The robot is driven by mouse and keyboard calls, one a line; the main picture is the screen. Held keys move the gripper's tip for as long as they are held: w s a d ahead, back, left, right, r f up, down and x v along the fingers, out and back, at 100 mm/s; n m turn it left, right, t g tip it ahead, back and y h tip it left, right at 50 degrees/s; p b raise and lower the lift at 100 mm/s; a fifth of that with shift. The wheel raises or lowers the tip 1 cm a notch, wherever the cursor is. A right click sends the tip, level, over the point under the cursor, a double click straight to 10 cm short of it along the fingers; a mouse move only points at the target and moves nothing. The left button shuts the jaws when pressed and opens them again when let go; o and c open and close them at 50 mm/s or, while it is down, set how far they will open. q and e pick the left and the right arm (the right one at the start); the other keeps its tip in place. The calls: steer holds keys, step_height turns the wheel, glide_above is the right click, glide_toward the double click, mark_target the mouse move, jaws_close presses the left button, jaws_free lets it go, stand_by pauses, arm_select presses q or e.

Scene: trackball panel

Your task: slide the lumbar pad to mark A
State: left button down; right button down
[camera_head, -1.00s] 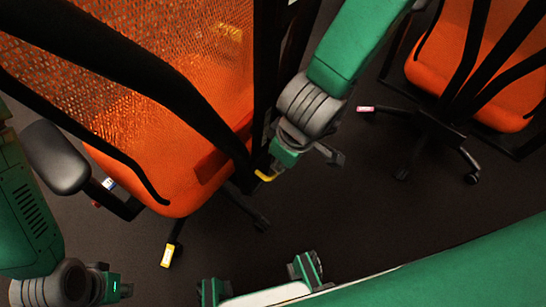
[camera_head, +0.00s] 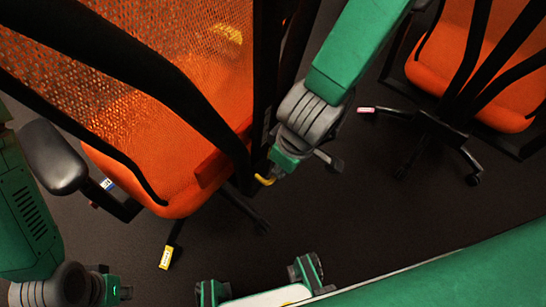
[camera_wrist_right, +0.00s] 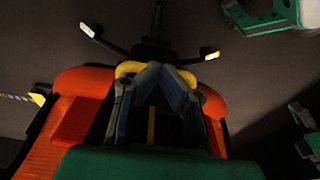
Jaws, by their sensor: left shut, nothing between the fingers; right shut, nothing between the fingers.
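The near orange mesh office chair (camera_head: 140,165) fills the left of the head view. A red-orange block (camera_head: 212,170), possibly the lumbar pad, shows low at its backrest; a similar block shows in the right wrist view (camera_wrist_right: 75,120). I cannot make out mark A. My right gripper (camera_head: 268,179) is shut beside the chair's dark back post, close to a yellow curved part. In the right wrist view its fingers (camera_wrist_right: 156,70) meet at the yellow part (camera_wrist_right: 132,68); whether they touch it is unclear. My left gripper (camera_head: 122,291) is shut and empty at the lower left, apart from the chair.
A black armrest (camera_head: 55,160) stands near my left arm. A yellow tag (camera_head: 166,257) is on a chair leg. A second orange chair (camera_head: 430,75) stands at the upper right, with a pink tag (camera_head: 367,110). Dark floor between the chairs is clear.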

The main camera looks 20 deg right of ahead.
steer(key=shift+f, duration=0.1)
step_height(320, 180, up, 3)
steer(key=p, duration=0.4)
steer(key=shift+p, duration=0.35)
step_height(320, 180, up, 5)
steer(key=p, duration=0.6)
stand_by(0.4)
